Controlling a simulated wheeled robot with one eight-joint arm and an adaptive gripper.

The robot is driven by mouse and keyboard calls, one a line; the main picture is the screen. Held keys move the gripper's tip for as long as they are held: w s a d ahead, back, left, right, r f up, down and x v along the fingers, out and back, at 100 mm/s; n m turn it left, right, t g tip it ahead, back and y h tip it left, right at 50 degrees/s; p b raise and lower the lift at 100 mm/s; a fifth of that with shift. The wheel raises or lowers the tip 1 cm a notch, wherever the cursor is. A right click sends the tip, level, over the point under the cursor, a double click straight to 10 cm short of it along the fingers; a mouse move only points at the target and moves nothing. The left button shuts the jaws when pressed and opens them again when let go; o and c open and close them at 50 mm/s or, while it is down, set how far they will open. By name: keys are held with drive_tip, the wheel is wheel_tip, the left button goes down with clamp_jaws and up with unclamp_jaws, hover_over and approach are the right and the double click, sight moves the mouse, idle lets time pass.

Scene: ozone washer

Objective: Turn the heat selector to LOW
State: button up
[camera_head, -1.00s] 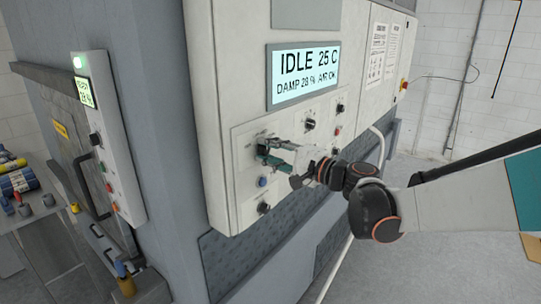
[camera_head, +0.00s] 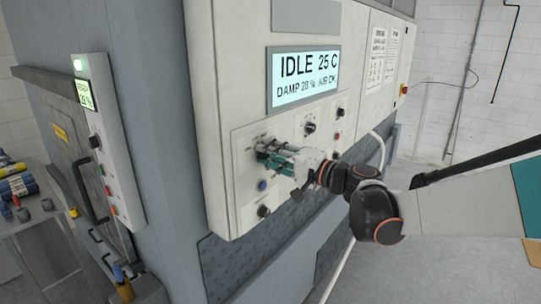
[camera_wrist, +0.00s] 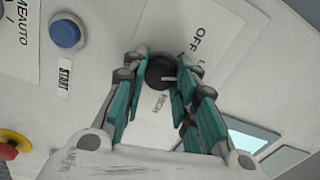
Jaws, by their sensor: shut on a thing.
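The heat selector is a round black knob (camera_wrist: 158,70) on the white panel, with a pale pointer mark on it. Around it I read OFF, a partly covered label starting with L, and HIGH, all tilted in the wrist view. The pointer mark points to the right in that view, near the right finger. My gripper (camera_wrist: 160,78) has its teal fingers on both sides of the knob and is shut on it. In the head view my gripper (camera_head: 262,152) reaches the panel's left part and hides most of the knob.
A blue START button (camera_wrist: 66,33) sits close beside the knob; a red and yellow button (camera_wrist: 12,143) is lower left. Other black knobs (camera_head: 310,128) are on the same panel. The display (camera_head: 303,75) reads IDLE 25 C. A white pipe (camera_head: 380,150) runs right of the panel.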

drive_tip(key=shift+f, duration=0.1)
drive_tip(key=o, duration=1.1)
drive_tip(key=shift+d, duration=0.1)
drive_tip(key=v, duration=1.1)
drive_tip(key=shift+s+d, duration=0.25)
drive_tip(key=shift+s, duration=0.05)
